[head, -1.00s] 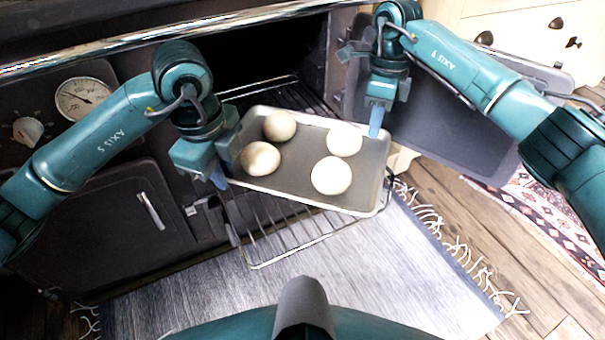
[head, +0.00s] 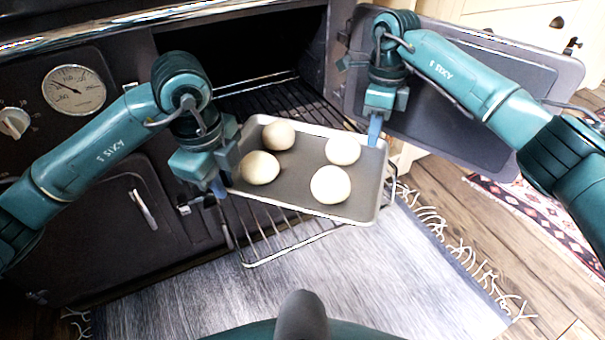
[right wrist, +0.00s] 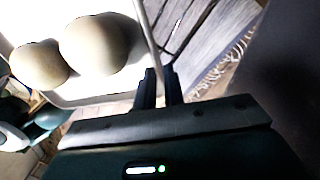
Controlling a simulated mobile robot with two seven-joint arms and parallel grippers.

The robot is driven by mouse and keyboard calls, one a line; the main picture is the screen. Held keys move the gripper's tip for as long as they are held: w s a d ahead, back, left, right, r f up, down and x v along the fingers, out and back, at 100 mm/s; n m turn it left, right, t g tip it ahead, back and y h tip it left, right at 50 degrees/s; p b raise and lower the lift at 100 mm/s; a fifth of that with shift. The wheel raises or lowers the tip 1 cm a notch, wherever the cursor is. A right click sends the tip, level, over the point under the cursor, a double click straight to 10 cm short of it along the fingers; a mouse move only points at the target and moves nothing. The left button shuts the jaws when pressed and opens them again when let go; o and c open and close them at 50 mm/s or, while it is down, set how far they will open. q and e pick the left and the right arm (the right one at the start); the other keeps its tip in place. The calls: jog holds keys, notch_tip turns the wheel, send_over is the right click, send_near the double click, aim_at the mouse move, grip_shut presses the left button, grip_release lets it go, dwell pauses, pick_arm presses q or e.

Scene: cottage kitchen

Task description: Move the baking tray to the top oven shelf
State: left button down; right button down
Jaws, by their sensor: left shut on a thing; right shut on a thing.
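The baking tray (head: 283,199) is grey and holds several pale dough balls (head: 330,184). It is in front of the open oven, above a pulled-out wire shelf (head: 290,243); I cannot tell whether it touches the shelf. My left gripper (head: 218,187) is shut on the tray's left edge. My right gripper (head: 375,130) is shut on the tray's far right edge. In the right wrist view the fingers of my right gripper (right wrist: 160,88) close around the tray's rim, with dough balls (right wrist: 100,43) beside it. The oven opening (head: 245,60) is dark, its upper inside hidden.
The open oven door (head: 470,110) stands to the right, close to my right arm. A smaller closed door (head: 110,220) and a dial (head: 74,90) are on the left front. A grey rug (head: 390,290) covers the floor in front.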

pick_arm(q)
jog(key=shift+s+f, duration=0.1)
jog(key=shift+f, duration=0.4)
pick_arm(e)
jog(key=shift+w+d+f, duration=0.1)
jog(key=shift+f, duration=0.35)
pick_arm(q)
jog(key=c, duration=1.5)
grip_release()
jog(key=shift+r, duration=0.1)
pick_arm(e)
jog(key=c, duration=1.5)
grip_release()
jog(key=shift+r, duration=0.1)
pick_arm(q)
jog(key=shift+r, duration=0.1)
pick_arm(e)
jog(key=shift+r, duration=0.1)
pick_arm(q)
notch_tip(320, 180, up, 12)
jog(key=s, duration=0.1)
jog(key=shift+a, duration=0.2)
pick_arm(e)
notch_tip(320, 180, up, 12)
jog(key=w, duration=0.1)
jog(key=shift+d, duration=0.15)
pick_arm(q)
jog(key=shift+s, duration=0.1)
